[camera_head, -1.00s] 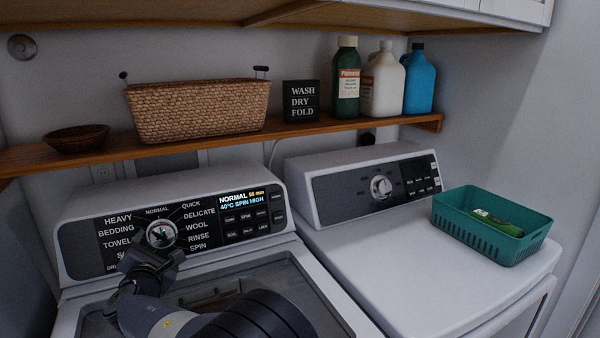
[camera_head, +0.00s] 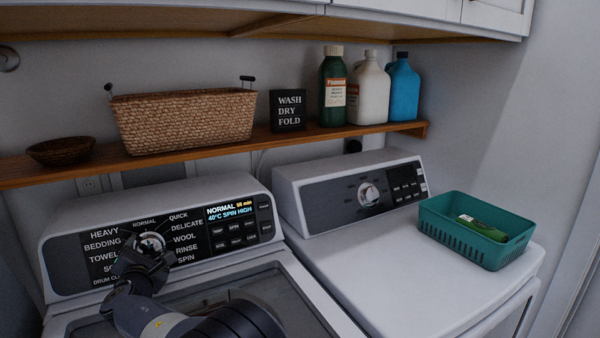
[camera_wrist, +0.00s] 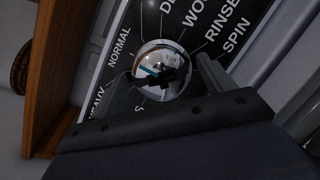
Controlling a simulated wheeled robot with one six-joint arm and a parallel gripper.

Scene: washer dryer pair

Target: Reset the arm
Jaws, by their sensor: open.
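My gripper (camera_head: 150,254) is in front of the washer's control panel (camera_head: 104,240), right at the round silver dial (camera_head: 151,243). In the wrist view the dial (camera_wrist: 161,70) sits just beyond my gripper (camera_wrist: 165,82), between its open fingers. I cannot tell whether the fingers touch it. The panel labels around the dial include NORMAL, WOOL, RINSE and SPIN. The display (camera_head: 230,210) reads NORMAL and 40°C SPIN HIGH. My arm covers part of the panel's lower left labels and part of the washer lid.
A wooden shelf (camera_head: 215,147) runs above, holding a wicker basket (camera_head: 185,120), a small bowl (camera_head: 61,151), a sign (camera_head: 288,110) and several bottles (camera_head: 368,92). The dryer (camera_head: 400,270) stands to the right with a green basket (camera_head: 475,235) on top. The dryer's front top is clear.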

